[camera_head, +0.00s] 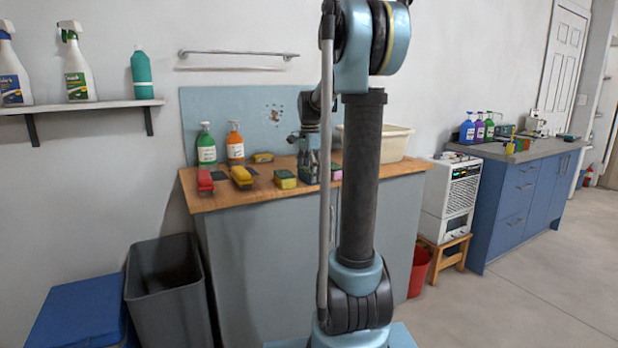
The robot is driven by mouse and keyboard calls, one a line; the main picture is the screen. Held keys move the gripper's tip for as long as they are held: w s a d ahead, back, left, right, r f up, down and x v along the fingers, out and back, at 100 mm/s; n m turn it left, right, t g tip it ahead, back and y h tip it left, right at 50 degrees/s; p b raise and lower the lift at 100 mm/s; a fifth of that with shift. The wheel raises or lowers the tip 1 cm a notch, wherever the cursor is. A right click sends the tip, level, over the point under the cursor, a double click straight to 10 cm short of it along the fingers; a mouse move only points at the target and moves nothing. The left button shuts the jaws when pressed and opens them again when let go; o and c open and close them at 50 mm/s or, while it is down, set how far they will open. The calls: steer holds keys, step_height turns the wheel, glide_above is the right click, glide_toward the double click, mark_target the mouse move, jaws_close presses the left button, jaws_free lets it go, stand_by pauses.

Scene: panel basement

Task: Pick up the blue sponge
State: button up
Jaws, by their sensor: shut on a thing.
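My gripper (308,172) is low over the wooden countertop, at the end of my arm and partly behind my column. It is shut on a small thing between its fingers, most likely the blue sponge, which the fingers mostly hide. I cannot tell whether that thing still touches the counter. A yellow and green sponge (285,179) lies just left of the gripper. A pink sponge (336,172) lies just right of it, partly hidden by my arm.
On the wooden counter (222,200) are a red brush (205,180), a yellow brush (241,177), another sponge (263,157), a green bottle (206,146), an orange bottle (235,144) and a cream basin (396,143). A grey bin (168,285) stands front left.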

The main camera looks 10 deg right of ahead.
step_height(320, 180, up, 10)
stand_by(0.6)
steer(key=shift+c, duration=0.6)
